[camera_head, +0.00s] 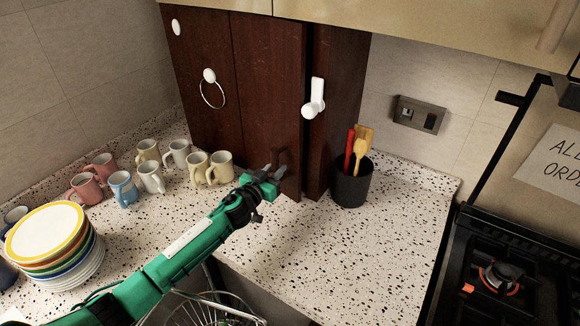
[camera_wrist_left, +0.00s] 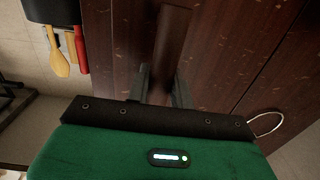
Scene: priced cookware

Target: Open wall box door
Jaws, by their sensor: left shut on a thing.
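The dark brown wooden wall box (camera_head: 341,80) stands at the back of the counter. Its right-hand door panel (camera_head: 265,95) carries a small brown handle (camera_head: 282,157) near its lower right corner. A narrow dark gap shows between this panel's right edge and the box side, so the door looks slightly ajar. My left gripper (camera_head: 276,170) is at the handle, shut on it. In the left wrist view the handle (camera_wrist_left: 172,38) stands between the two fingers of my left gripper (camera_wrist_left: 161,88). My right gripper is in neither view.
Several mugs (camera_head: 150,176) and a plate stack (camera_head: 48,240) are on the left. A black utensil holder (camera_head: 351,186) stands close to the box's right side. A white hook (camera_head: 315,98) sticks out above. The speckled counter (camera_head: 340,255) is clear in front.

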